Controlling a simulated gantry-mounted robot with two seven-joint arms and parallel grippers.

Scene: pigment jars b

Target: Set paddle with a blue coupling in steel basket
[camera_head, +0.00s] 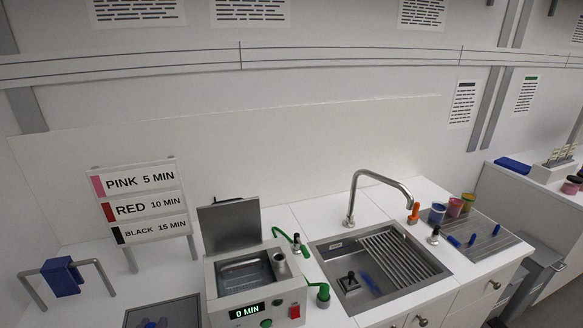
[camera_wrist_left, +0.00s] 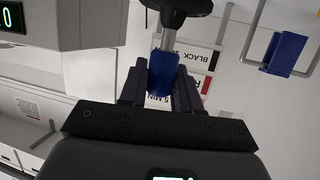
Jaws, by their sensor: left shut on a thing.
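My left gripper (camera_wrist_left: 162,70) is shut on the blue coupling (camera_wrist_left: 163,78) of a paddle in the left wrist view. A grey shaft (camera_wrist_left: 168,40) runs from the coupling to a dark round end (camera_wrist_left: 180,6) at the top of that view. In the head view only small dark and blue shapes (camera_head: 153,323) show at the bottom edge, over a dark tray; I cannot tell what they are. The lidded machine (camera_head: 250,292) has an open steel-lined well (camera_head: 243,276); I cannot tell whether this is the steel basket. My right gripper is not in view.
The machine's lid (camera_head: 229,226) stands open. A blue block (camera_head: 62,279) hangs on a grey bar at left, by the minutes sign (camera_head: 140,206). A sink (camera_head: 375,270) with a tall faucet (camera_head: 353,195) is at right. Coloured jars and blue pieces stand on the drainboard (camera_head: 480,232).

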